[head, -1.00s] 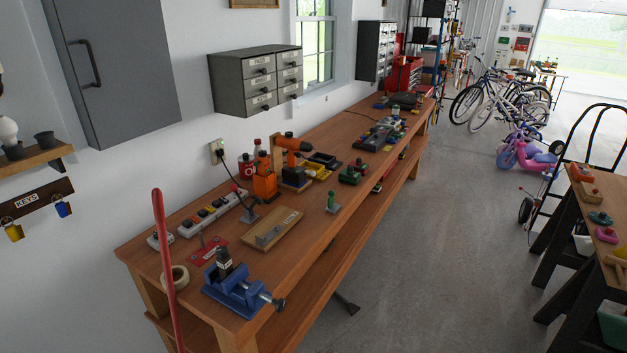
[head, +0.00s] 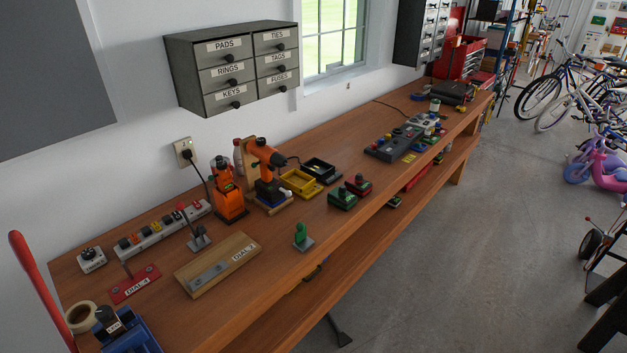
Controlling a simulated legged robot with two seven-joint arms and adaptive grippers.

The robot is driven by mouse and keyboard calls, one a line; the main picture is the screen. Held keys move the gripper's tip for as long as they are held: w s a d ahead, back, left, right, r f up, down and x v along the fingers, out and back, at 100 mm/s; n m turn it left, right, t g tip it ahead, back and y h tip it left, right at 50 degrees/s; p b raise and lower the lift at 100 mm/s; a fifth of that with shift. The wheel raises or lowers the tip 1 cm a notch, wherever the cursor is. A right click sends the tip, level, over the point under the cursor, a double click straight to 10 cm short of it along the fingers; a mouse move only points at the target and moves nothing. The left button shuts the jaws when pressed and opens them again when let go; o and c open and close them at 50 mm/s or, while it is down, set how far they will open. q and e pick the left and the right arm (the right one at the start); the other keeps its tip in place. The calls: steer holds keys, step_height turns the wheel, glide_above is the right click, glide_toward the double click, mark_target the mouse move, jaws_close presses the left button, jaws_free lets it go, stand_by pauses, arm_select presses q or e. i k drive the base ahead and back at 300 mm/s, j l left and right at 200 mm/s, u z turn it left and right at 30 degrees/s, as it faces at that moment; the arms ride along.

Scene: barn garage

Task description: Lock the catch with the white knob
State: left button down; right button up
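I cannot make out for certain a catch with a white knob. A small fixture with a whitish top (head: 435,104) stands far down the workbench (head: 350,225), too small to tell what it is. Neither gripper shows in the head view.
A drawer cabinet (head: 232,72) hangs above the bench.

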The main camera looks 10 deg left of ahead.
mark_target(288, 193)
steer(key=i+l, duration=0.35)
steer(key=i+l+u, duration=0.1)
steer(key=i+l, duration=0.25)
steer(key=l, duration=0.25)
steer(key=i+l, duration=0.35)
steer(key=l+u, duration=0.05)
steer(key=l, duration=0.05)
